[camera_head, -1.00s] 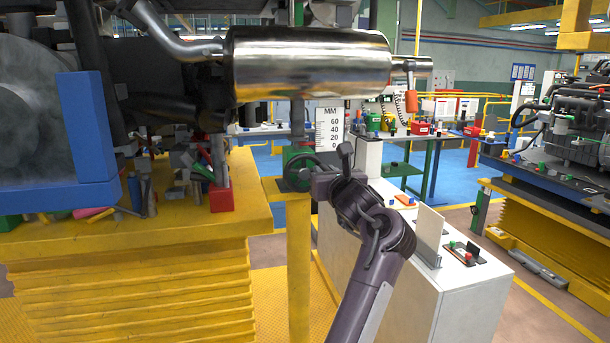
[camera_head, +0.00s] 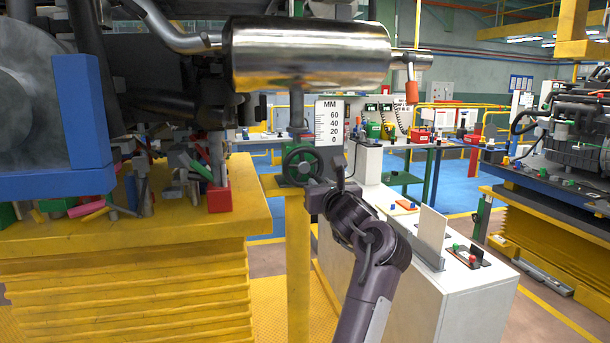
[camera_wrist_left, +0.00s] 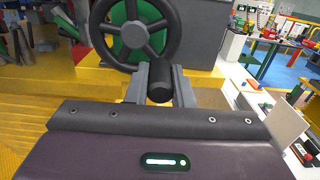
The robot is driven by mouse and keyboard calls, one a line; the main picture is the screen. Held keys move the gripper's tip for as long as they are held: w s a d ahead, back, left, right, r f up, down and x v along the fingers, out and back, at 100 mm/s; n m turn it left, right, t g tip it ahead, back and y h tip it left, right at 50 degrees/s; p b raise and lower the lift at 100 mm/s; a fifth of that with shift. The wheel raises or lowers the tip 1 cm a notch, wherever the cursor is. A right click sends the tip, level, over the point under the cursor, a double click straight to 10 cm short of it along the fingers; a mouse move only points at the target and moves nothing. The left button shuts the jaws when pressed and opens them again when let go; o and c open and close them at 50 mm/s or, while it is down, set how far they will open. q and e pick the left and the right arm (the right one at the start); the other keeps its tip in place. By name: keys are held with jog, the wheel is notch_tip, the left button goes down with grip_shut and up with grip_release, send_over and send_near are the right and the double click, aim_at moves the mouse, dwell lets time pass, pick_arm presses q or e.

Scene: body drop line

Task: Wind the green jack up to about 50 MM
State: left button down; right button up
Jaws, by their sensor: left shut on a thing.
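The green jack (camera_head: 290,178) stands on a yellow post under a shiny silver muffler (camera_head: 310,55). Its dark handwheel (camera_head: 303,165) faces me and also fills the top of the left wrist view (camera_wrist_left: 137,30). A white MM scale (camera_head: 330,122), marked 0 to 60, stands right behind the jack. I cannot make out a pointer or the exact height. My left gripper (camera_head: 318,198) is at the wheel's lower right. In the left wrist view its fingers (camera_wrist_left: 160,88) are shut on the wheel's dark crank knob (camera_wrist_left: 159,84). My right gripper is not in view.
A yellow lift table (camera_head: 150,235) with loose parts and a red block (camera_head: 220,197) is at the left. A white cabinet (camera_head: 450,290) stands close to the right of my arm.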

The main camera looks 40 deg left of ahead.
pick_arm(q)
jog(key=shift+f, duration=0.2)
jog(key=shift+s+a+f+b, duration=0.55)
jog(key=shift+s+a+b, duration=0.25)
jog(key=shift+b, duration=0.1)
